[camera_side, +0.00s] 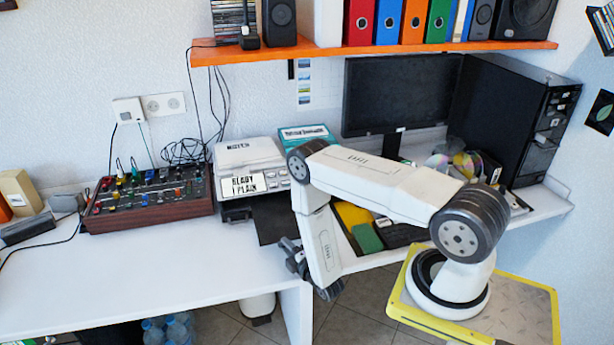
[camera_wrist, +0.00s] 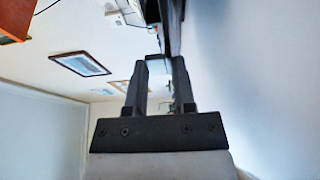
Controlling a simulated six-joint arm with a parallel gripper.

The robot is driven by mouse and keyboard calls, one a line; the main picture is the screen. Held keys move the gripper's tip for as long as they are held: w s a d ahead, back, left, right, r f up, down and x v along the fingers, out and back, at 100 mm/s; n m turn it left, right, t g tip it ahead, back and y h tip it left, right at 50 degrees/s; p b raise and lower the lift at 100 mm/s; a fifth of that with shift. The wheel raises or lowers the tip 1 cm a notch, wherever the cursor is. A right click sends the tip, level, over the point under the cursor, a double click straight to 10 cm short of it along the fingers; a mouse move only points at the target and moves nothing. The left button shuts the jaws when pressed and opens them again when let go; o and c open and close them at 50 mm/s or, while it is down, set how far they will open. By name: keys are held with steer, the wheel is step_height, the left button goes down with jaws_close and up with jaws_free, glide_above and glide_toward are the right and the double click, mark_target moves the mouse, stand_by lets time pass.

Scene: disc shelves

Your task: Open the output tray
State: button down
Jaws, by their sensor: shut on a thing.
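The white printer (camera_side: 248,166) stands at the back of the white desk, with a label reading "READY" and "PLAIN" on its front. A dark flat panel (camera_side: 270,216), which looks like its output tray, extends forward from its front right. My gripper (camera_side: 287,245) is at the panel's near edge, low beside the desk's front edge, partly hidden by my wrist. In the wrist view my gripper (camera_wrist: 164,60) is shut on the thin edge of a dark panel (camera_wrist: 173,22), which appears to be the tray.
A mixer with coloured knobs (camera_side: 150,196) sits left of the printer. A monitor (camera_side: 400,92), a black computer tower (camera_side: 510,115) and a yellow folder (camera_side: 352,214) are to the right. An orange shelf (camera_side: 400,49) hangs above. The desk's front left is clear.

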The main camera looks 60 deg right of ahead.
steer(key=shift+r+h, duration=0.3)
steer(key=c, duration=0.5)
jaws_free()
steer(key=shift+c, duration=0.2)
steer(key=shift+s+a+f, duration=0.1)
steer(key=shift+s, duration=0.1)
steer(key=shift+s+a, duration=0.1)
